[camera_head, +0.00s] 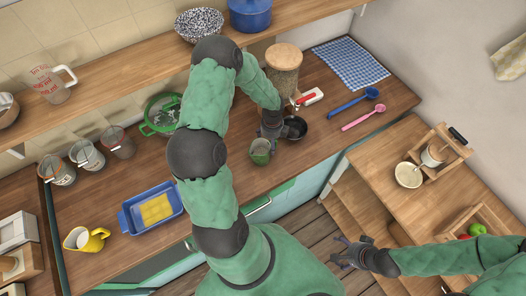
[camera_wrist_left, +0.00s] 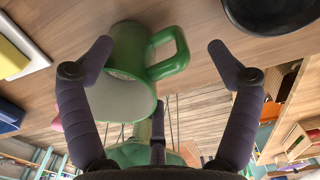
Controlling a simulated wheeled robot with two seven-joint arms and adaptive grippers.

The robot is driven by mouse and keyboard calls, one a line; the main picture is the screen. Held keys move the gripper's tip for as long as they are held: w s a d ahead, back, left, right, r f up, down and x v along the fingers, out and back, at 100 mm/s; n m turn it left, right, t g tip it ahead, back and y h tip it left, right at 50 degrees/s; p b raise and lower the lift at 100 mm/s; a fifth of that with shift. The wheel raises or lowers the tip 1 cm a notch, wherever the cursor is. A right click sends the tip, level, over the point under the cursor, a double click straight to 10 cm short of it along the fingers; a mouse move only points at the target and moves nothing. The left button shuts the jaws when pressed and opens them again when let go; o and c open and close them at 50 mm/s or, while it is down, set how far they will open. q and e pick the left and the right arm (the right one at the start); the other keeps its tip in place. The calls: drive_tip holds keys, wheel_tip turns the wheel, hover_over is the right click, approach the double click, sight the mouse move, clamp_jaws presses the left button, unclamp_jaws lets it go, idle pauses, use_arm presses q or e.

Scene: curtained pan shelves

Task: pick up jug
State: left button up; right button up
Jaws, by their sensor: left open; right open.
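A small green jug (camera_head: 260,156) with a pale inside stands near the front edge of the wooden counter. In the left wrist view the green jug (camera_wrist_left: 126,46) shows large, its handle toward the right. My left gripper (camera_wrist_left: 160,52) is open, with its two fingers on either side of the jug and a gap beside the handle. In the head view my left gripper (camera_head: 271,131) is just behind the jug, partly hidden by my arm. My right gripper (camera_head: 343,253) is open and empty over the floor, away from the jug.
A black bowl (camera_head: 295,127) sits just right of the jug. A large lidded jar (camera_head: 283,70) stands behind. A blue tray (camera_head: 134,217) with a yellow sponge and a yellow pitcher (camera_head: 93,241) are at left. A glass measuring cup (camera_head: 52,88) is on the shelf.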

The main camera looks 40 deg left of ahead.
use_arm(q)
drive_tip(key=shift+f, duration=0.55)
clamp_jaws()
